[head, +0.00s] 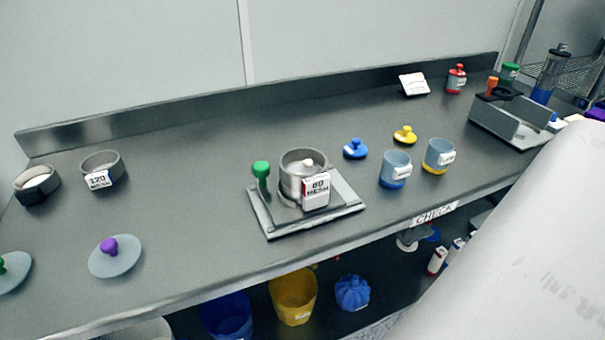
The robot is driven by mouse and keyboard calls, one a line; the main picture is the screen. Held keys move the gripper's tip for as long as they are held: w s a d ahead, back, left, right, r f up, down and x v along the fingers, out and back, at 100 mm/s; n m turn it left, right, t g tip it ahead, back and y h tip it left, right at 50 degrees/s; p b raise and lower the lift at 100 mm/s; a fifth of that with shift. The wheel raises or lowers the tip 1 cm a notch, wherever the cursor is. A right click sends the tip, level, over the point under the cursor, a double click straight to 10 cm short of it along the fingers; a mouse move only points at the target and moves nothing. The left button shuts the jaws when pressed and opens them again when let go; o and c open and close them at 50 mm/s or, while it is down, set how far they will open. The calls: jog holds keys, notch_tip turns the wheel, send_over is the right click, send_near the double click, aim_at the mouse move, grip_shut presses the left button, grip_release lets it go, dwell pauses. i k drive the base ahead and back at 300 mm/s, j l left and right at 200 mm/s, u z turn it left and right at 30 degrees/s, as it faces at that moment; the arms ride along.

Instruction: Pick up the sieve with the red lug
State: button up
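A round metal sieve (297,170) sits on a flat metal base (345,209) at the middle of the bench. Its white tag (316,190) reads 80 MESH and has a small red patch at its left edge, which may be the red lug. My gripper is not in view.
A green-knobbed post (262,177) rises beside the middle sieve. Two cups, blue-based (394,170) and yellow-based (438,156), stand to its right. A purple-knobbed lid (115,256) lies front left. A metal tray (510,118) stands at right. My white arm covers the lower right.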

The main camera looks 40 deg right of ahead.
aim_at(304, 169)
jog(key=j+z, duration=0.15)
jog(key=z, duration=2.1)
jog(key=k+j, duration=0.2)
jog(key=j, duration=0.15)
jog(key=k+j, duration=0.2)
jog(key=j, duration=0.2)
jog(key=k+j+z, duration=0.1)
jog(key=k+j, duration=0.15)
jog(key=i+j, duration=0.1)
jog(key=i, duration=0.4)
